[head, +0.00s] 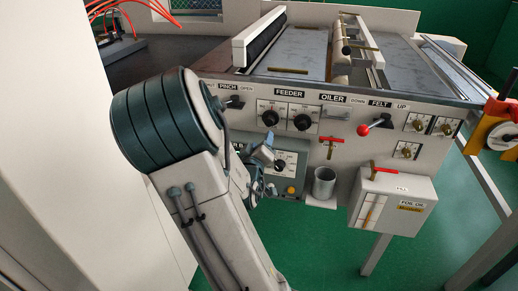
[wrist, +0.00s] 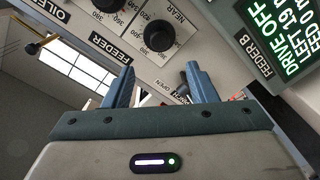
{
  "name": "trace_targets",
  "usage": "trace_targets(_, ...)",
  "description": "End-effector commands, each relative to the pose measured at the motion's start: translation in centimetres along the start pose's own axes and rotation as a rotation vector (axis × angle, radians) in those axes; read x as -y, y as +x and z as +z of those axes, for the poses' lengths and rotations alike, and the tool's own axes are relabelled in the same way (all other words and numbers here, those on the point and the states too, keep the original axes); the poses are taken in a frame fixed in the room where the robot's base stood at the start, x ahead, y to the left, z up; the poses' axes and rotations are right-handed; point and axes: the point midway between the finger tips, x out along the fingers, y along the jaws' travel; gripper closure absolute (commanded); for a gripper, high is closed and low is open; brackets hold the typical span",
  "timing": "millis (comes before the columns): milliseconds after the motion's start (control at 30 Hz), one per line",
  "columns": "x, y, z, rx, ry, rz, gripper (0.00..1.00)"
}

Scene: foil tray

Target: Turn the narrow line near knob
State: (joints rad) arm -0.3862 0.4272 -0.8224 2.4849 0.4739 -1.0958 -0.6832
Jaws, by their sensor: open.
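A round black knob (wrist: 158,35) on a white dial plate shows in the wrist view, with the word NEAR printed beside it. It appears to be the left of the two feeder knobs (head: 270,117) in the head view. A second black knob (wrist: 108,5) is cut off at the top of the wrist view; it appears to be the right one (head: 302,121). My gripper (wrist: 158,76) is open and empty, its blue fingers below the NEAR knob in the picture and apart from it. In the head view my gripper (head: 264,168) is in front of the lower control box, partly hidden by my arm.
The dark pinch lever (wrist: 183,78) shows close to my right fingertip in the wrist view. A green-text display (wrist: 280,40) is at the right there.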

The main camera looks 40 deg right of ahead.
Motion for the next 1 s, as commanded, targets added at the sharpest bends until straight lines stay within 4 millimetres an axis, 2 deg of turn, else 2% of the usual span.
trace_targets(100,0.0,-1.7,-0.1,-0.001,0.001,-0.002,0.48)
trace_targets(267,0.0,-2.7,0.0,0.0,0.001,0.001,0.48)
trace_targets(833,0.0,-2.8,0.0,0.002,0.003,-0.002,0.48)
trace_targets(1000,1.4,-3.2,-0.3,0.051,0.086,-0.109,0.48)
